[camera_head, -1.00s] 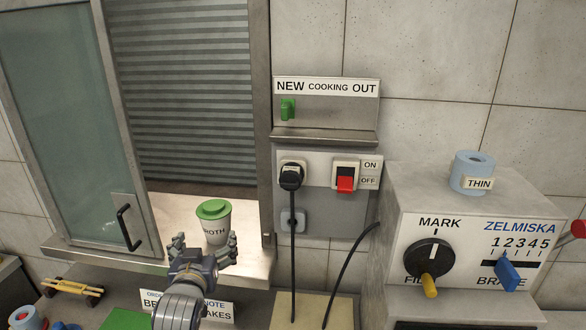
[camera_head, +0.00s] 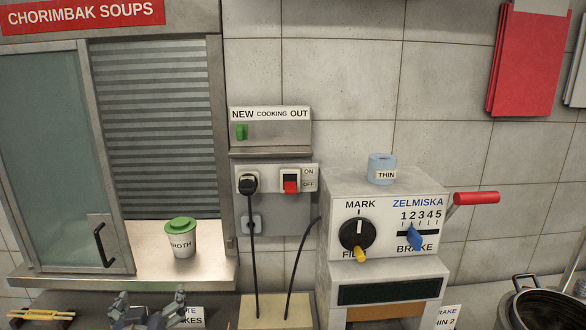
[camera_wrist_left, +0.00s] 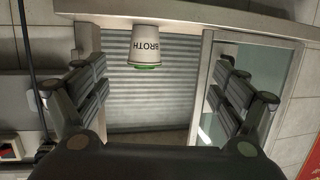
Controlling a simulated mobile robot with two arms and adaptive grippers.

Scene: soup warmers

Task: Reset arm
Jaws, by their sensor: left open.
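My left gripper (camera_head: 143,308) is at the bottom edge of the head view, below and in front of the hatch shelf. Its fingers are spread open with nothing between them. In the left wrist view its two fingers (camera_wrist_left: 160,92) stand wide apart. A white cup marked BROTH with a green lid (camera_head: 182,241) stands upright on the hatch shelf (camera_head: 140,272), apart from the gripper. The cup also shows upside down in the wrist view (camera_wrist_left: 153,46), beyond the fingers. My right gripper is not in view.
A sliding glass door (camera_head: 50,160) covers the hatch's left side. A grey machine (camera_head: 385,215) with a dial, a blue lever and a red handle stands right. Two black cables (camera_head: 254,265) hang from the socket panel. A pot (camera_head: 545,308) is at lower right.

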